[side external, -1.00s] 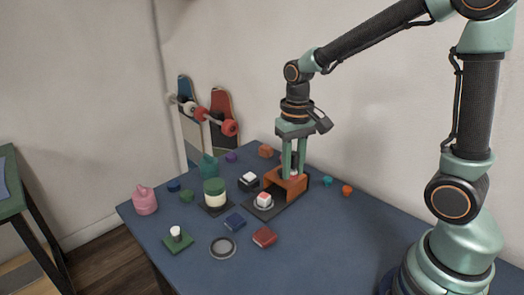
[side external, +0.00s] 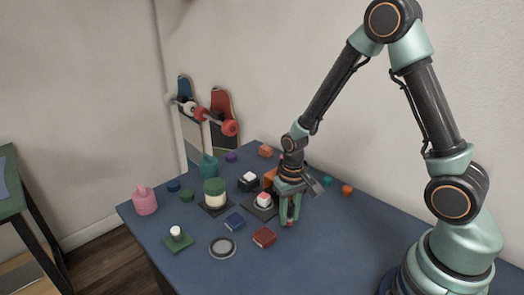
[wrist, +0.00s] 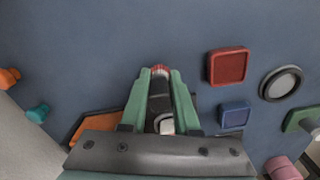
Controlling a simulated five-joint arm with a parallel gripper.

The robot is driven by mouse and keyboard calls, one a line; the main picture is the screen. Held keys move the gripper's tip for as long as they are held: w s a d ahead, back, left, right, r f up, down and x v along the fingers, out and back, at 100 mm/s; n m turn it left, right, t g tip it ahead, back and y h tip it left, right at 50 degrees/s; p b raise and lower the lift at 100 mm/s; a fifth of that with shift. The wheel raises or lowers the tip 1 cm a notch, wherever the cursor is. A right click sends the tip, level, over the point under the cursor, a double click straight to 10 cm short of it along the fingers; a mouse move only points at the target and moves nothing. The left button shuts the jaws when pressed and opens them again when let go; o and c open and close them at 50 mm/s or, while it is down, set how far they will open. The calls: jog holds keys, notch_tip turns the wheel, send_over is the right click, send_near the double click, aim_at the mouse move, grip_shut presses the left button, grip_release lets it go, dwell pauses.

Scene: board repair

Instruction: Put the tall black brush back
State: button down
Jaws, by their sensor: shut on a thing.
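My gripper (side external: 290,221) points down, low over the blue table. In the wrist view its green fingers (wrist: 158,76) are shut on a dark piece with a reddish, striped tip, which I take to be the black brush (wrist: 158,86). In the side view a little red shows between the fingertips; the rest is hidden by the fingers. The orange holder (side external: 269,177) stands behind my gripper, partly covered by it; it also shows in the wrist view (wrist: 95,125). A white-and-red block (side external: 264,199) sits on a dark plate just left of my gripper.
A dark red block (side external: 264,237), a blue block (side external: 234,221) and a grey ring dish (side external: 222,247) lie to the left. A green-and-cream cylinder (side external: 214,192) and pink container (side external: 145,201) stand farther left.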

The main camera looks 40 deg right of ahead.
aim_at(290, 204)
jog(key=shift+f, duration=0.1)
jog(key=c, duration=0.7)
grip_release()
jog(key=shift+o, duration=0.2)
notch_tip(290, 204, up, 13)
jog(key=shift+f, duration=0.15)
jog(key=s+a+r+n+t, duration=0.1)
jog(key=s+r+n+t, duration=0.2)
jog(key=r, duration=0.9)
jog(key=shift+s+a+n+t, duration=0.3)
jog(key=shift+s+t, duration=1)
jog(key=shift+s, duration=0.45)
